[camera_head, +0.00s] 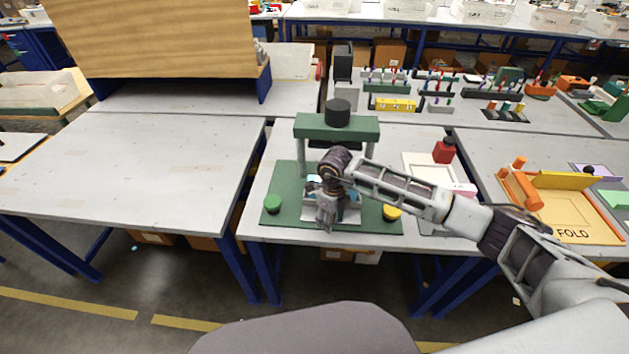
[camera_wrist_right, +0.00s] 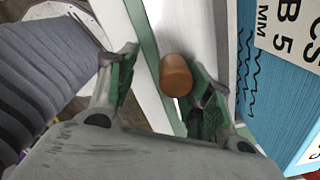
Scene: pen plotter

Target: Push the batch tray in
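The batch tray looks to be the pale grey plate (camera_head: 347,214) low in the green press station (camera_head: 285,180); my right arm and gripper hide much of it. My right gripper (camera_head: 325,218) is over the tray's front, pointing down. In the right wrist view its two fingers (camera_wrist_right: 160,88) stand apart, with a brown-orange knob (camera_wrist_right: 176,75) between them, nearer the right-hand finger. I cannot tell whether that finger touches it. A blue block with a printed white label (camera_wrist_right: 275,80) stands just right of the fingers. My left gripper is not in view.
The station has a black round top (camera_head: 338,112), a green button (camera_head: 272,204) at front left and a yellow button (camera_head: 392,212) at front right. A red block (camera_head: 444,151) and an orange folding fixture (camera_head: 560,215) are to the right. The left table (camera_head: 140,165) is bare.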

